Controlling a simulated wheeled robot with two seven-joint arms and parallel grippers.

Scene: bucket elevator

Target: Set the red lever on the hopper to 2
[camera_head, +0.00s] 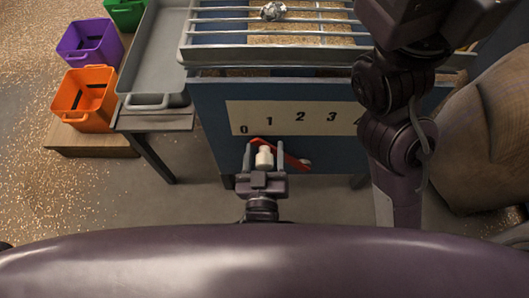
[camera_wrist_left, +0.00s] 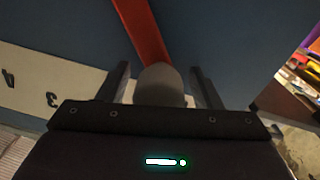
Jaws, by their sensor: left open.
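The red lever (camera_head: 289,157) is on the blue front of the hopper (camera_head: 215,98), below a pale scale strip (camera_head: 285,117) marked 0, 1, 2, 3, 4. It slants from lower right to upper left, its upper-left end below the scale between 0 and 1. A whitish knob (camera_head: 264,157) is on the lever. My left gripper (camera_head: 263,152) is open, with its fingers on either side of the knob and apart from it. The left wrist view shows the knob (camera_wrist_left: 161,84) between the fingers and the red bar (camera_wrist_left: 143,32) beyond. I see no right gripper.
A metal grate (camera_head: 210,40) with a shiny lump (camera_head: 273,11) tops the hopper. A grey tray (camera_head: 150,60) stands left, with orange (camera_head: 84,98), purple (camera_head: 90,42) and green (camera_head: 125,12) bins beyond. A brown sack-like shape (camera_head: 490,130) is at right. Grain litters the floor.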

